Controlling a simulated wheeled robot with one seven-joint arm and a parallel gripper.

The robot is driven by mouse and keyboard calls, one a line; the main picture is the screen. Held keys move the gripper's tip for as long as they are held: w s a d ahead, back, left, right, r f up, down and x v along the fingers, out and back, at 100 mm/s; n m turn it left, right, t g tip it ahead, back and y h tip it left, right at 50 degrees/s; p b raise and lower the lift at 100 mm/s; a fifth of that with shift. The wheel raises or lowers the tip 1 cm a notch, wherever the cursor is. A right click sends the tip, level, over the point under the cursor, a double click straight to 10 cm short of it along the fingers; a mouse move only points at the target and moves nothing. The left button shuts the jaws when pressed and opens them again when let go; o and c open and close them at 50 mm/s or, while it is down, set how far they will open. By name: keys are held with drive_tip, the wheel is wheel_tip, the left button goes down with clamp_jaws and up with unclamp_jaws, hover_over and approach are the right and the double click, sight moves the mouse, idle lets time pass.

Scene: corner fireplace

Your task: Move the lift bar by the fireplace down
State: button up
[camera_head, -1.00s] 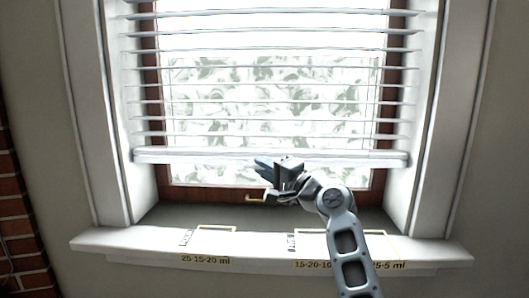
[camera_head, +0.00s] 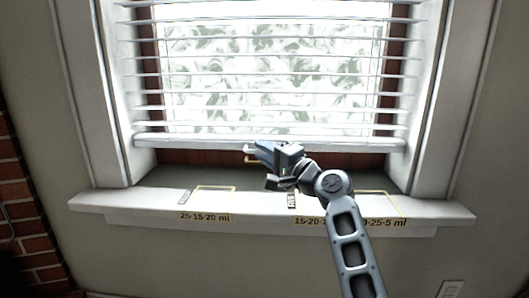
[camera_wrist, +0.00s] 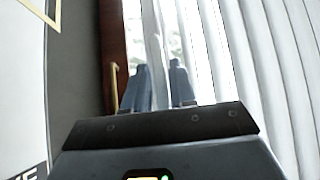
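The lift bar (camera_head: 200,141) is the white bottom rail of the window blind, running level across the lower window. My gripper (camera_head: 262,154) is at the middle of the bar, in front of it. In the wrist view the two blue-grey fingers (camera_wrist: 160,88) stand on either side of the white bar (camera_wrist: 154,40), which passes between them. The fingertips' contact is partly hidden in the head view.
The white sill (camera_head: 130,202) lies below the bar, with yellow outlines and printed labels. A brass-coloured catch (camera_wrist: 114,88) on the brown window frame (camera_wrist: 110,30) is beside the fingers. White slats (camera_head: 270,73) hang above. A brick wall (camera_head: 25,215) is at the left.

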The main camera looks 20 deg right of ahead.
drive_tip(key=shift+o, duration=0.8)
drive_tip(key=r+p+v, duration=0.1)
drive_tip(key=v, duration=0.6)
drive_tip(key=shift+s+f+p, duration=0.3)
drive_tip(key=shift+s+f, duration=0.05)
drive_tip(key=shift+f, duration=0.2)
drive_tip(key=shift+d, duration=0.15)
